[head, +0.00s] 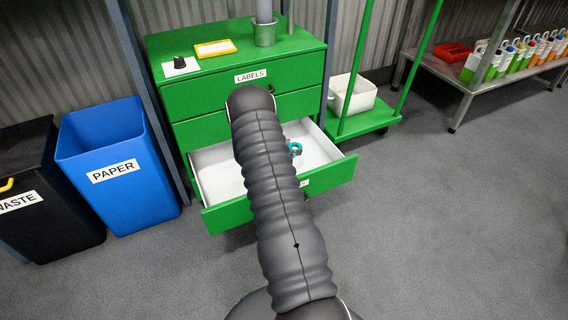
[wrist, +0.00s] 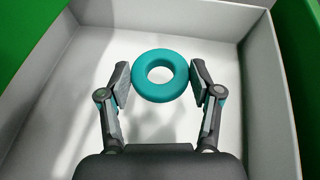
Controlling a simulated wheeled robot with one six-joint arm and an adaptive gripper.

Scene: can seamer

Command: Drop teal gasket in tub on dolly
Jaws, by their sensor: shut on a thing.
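The teal gasket (wrist: 160,95) is a thick ring between the two fingertips of my gripper (wrist: 160,80) in the wrist view. My gripper is shut on it, with a finger at each side. Both are inside the open white-lined drawer (head: 219,177) of the green cabinet. In the head view the gasket (head: 297,149) shows in part beside my arm, which hides much of the drawer. The white tub (head: 361,96) stands on the green dolly (head: 368,121), right of the cabinet. I cannot tell whether the gasket touches the drawer floor.
The green cabinet (head: 185,100) has a drawer marked LABELS above the open one. A blue PAPER bin (head: 125,195) and a black waste bin (head: 60,205) stand to the left. A metal shelf (head: 440,78) with bottles is at the right. Floor at the right front is clear.

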